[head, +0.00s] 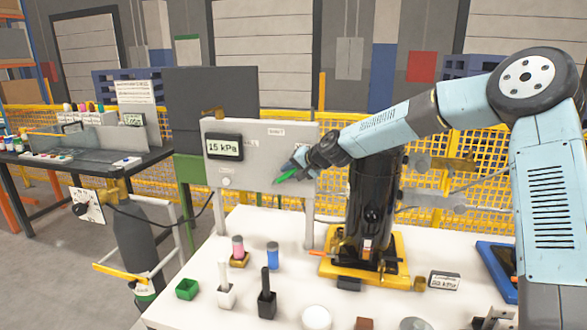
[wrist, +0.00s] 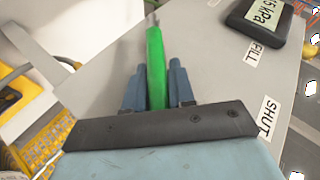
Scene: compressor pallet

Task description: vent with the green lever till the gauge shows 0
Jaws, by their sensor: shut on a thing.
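The gauge (head: 225,147) on the grey panel (head: 260,175) reads 15 kPa. Its edge shows in the wrist view (wrist: 266,18), with the reading partly cut off. The green lever (head: 287,176) is in front of the panel, slanting down to the left in the head view. My gripper (head: 298,164) is at the lever. In the wrist view my gripper (wrist: 155,88) is shut on the green lever (wrist: 156,62), whose far end sticks out past the fingers. Labels FILL (wrist: 254,47) and SHUT (wrist: 267,118) show on the panel. The lever's pivot is not clear.
A black cylinder (head: 372,205) stands on a yellow base on the white table (head: 225,215), close beneath my arm. A grey tank (head: 138,235) is at left, a yellow fence behind.

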